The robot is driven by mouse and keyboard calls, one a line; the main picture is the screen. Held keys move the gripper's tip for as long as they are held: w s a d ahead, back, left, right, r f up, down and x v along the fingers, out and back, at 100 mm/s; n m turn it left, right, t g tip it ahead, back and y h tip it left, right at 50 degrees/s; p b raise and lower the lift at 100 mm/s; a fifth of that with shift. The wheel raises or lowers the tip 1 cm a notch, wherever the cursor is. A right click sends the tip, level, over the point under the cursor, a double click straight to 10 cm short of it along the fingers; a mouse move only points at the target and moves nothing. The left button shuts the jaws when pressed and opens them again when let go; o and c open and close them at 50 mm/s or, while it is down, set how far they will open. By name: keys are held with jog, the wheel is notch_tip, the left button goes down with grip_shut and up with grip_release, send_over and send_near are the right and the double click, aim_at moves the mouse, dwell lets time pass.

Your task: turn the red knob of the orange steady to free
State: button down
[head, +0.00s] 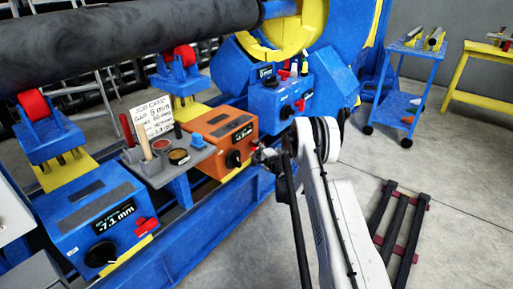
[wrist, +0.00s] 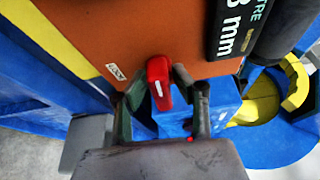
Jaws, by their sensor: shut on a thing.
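The orange steady (head: 222,135) is a box with a black display and a black knob (head: 234,159) on its front.
A blue steady (head: 90,215) reading -7.1 mm stands at left. A grey tray (head: 200,152) with tools and a card lies beside the orange steady. Another blue unit (head: 275,95) is behind. A dark pipe (head: 130,40) runs overhead. Floor at right is mostly open.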

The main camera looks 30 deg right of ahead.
jog(key=shift+n, duration=0.5)
jog(key=c, duration=1.6)
grip_release()
jog(key=s, duration=1.2)
jog(key=shift+d+f, duration=0.1)
jog(key=shift+d, duration=0.3)
